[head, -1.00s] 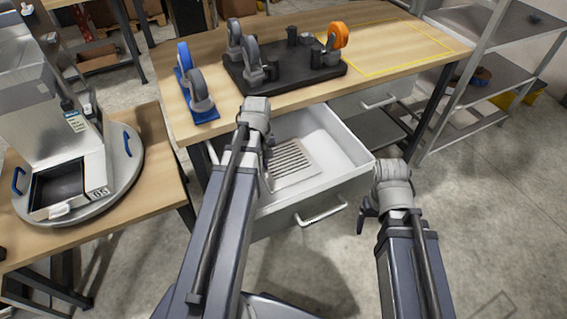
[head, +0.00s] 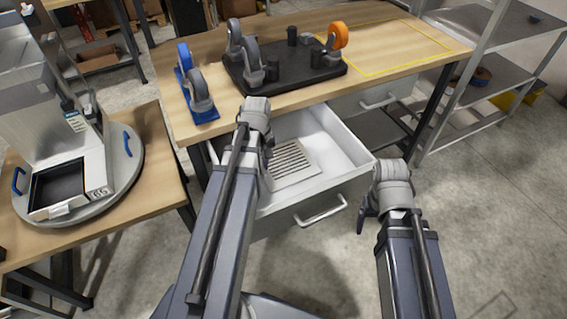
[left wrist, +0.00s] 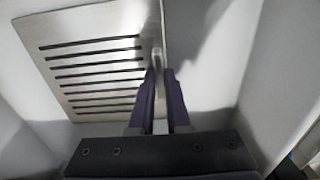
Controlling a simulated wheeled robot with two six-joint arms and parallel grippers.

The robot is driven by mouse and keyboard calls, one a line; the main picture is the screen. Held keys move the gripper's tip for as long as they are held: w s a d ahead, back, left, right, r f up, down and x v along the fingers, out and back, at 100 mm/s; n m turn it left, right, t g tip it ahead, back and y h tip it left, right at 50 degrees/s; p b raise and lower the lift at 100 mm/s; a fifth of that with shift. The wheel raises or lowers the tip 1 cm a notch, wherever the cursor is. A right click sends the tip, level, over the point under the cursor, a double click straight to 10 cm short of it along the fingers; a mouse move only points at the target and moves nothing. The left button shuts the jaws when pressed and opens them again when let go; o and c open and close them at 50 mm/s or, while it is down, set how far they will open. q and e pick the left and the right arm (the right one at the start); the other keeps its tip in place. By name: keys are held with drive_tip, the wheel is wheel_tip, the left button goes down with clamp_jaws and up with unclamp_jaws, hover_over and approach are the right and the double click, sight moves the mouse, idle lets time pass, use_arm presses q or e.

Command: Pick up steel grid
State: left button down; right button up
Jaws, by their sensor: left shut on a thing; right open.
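The steel grid (head: 294,165), a flat metal plate with a row of slots, lies in the open white drawer (head: 340,146). In the left wrist view the grid (left wrist: 97,75) fills the upper left, with a small upright metal piece at its right edge. My left gripper (left wrist: 158,78) is shut on that piece, one dark finger on each side. In the head view my left gripper (head: 268,165) reaches down into the drawer at the grid's left side, its fingertips mostly hidden by the arm. My right gripper (head: 366,215) is open and empty, outside the drawer's right front corner.
The drawer walls stand close around my left gripper. The workbench (head: 390,30) above holds a black base (head: 310,75) with casters and a blue caster (head: 196,95). A dispenser (head: 65,140) stands on the left table. A metal shelf (head: 500,60) stands right. Floor at right is clear.

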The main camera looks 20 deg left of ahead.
idle(0.4)
use_arm(q)
wheel_tip(320, 180, up, 10)
drive_tip(key=p, duration=1)
use_arm(e)
wheel_tip(320, 180, up, 10)
drive_tip(key=shift+c, duration=0.4)
